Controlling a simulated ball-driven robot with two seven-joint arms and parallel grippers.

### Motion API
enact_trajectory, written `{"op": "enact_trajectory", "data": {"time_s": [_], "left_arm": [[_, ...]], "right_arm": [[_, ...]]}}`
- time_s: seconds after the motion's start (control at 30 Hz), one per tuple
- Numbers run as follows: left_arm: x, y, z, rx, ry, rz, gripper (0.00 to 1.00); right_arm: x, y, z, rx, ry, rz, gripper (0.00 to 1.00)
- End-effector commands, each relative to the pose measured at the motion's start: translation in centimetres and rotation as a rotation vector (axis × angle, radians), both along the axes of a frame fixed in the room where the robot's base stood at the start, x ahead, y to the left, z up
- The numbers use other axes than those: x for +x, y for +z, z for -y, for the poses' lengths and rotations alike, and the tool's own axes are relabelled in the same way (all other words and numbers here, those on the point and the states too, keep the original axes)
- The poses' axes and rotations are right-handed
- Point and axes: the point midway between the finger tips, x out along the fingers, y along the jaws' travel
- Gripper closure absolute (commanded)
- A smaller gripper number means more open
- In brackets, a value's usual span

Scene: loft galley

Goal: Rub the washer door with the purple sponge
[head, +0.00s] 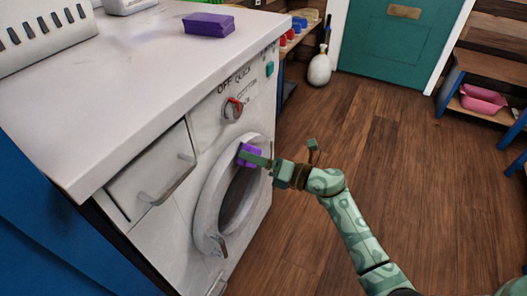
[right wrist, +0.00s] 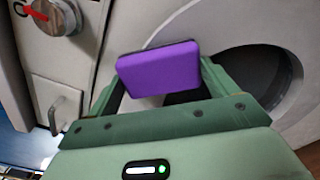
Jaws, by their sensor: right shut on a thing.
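The washer (head: 160,245) is white, with a round door (head: 208,205) on its front that has a pale ring and a dark centre. The door also fills the right of the right wrist view (right wrist: 290,110). My right gripper (head: 257,159) is shut on a purple sponge (head: 248,151) at the door's upper rim. In the right wrist view the sponge (right wrist: 158,70) sits between the two green fingers in front of the door. I cannot tell for sure whether it touches the rim. My left gripper is not in view.
Another purple block (head: 208,24) lies on the white counter (head: 120,95) above the washer. A red-marked dial (head: 233,108) is above the door, and a drawer handle (head: 168,182) juts out left of it. The wooden floor (head: 400,160) at right is clear.

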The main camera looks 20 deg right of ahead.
Motion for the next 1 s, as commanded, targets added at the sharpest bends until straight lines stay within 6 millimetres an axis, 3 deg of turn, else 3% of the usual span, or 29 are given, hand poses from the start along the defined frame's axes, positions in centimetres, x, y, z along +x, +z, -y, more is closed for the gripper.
{"op": "enact_trajectory", "data": {"time_s": [0.6,1.0], "left_arm": [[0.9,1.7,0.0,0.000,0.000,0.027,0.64],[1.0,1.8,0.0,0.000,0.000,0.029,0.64]], "right_arm": [[-2.6,0.2,-3.6,0.002,0.002,0.001,0.33],[-3.5,-0.1,-3.0,0.000,0.002,-0.002,0.33]]}}
